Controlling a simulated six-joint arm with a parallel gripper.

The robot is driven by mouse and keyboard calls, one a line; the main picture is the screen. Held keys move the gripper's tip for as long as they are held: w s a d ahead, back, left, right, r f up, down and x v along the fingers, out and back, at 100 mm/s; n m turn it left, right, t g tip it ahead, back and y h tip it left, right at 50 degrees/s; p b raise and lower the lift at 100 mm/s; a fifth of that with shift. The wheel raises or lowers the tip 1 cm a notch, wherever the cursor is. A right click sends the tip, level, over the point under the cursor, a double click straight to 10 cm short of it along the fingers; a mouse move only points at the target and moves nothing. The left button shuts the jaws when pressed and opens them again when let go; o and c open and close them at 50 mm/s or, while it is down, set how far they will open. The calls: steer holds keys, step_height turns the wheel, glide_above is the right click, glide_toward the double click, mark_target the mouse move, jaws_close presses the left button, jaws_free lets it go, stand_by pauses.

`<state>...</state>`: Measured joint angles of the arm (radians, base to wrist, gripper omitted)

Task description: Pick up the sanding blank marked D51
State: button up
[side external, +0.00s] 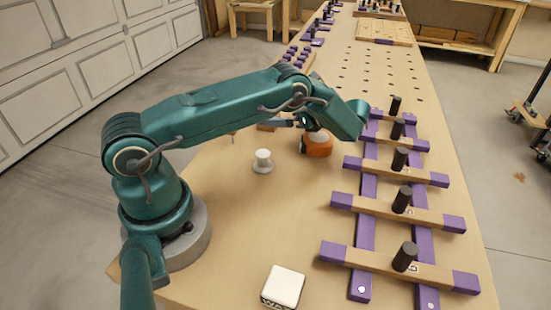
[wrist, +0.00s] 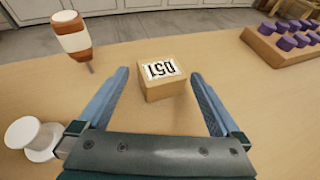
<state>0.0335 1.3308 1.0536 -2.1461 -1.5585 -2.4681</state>
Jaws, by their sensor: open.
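The sanding blank marked D51 (wrist: 162,85) is a small tan wooden block on the bench top in the wrist view. Its white top label reads upside down. A small part of the block (side external: 266,127) shows in the side view, below my arm. My gripper (wrist: 160,74) is open and empty, with one blue finger on each side of the block in the picture. Gaps show between the block and both fingers. In the side view my gripper (side external: 284,123) is partly hidden by my own arm, and I cannot tell its exact height over the bench.
A wooden rack with purple pegs (wrist: 275,48) lies at right. A white cube (side external: 284,284) and a clamp frame with black handles (side external: 395,262) occupy the bench front.

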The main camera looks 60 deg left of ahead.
steer(key=shift+x, duration=3.6)
steer(key=shift+c, duration=0.3)
steer(key=c, duration=1)
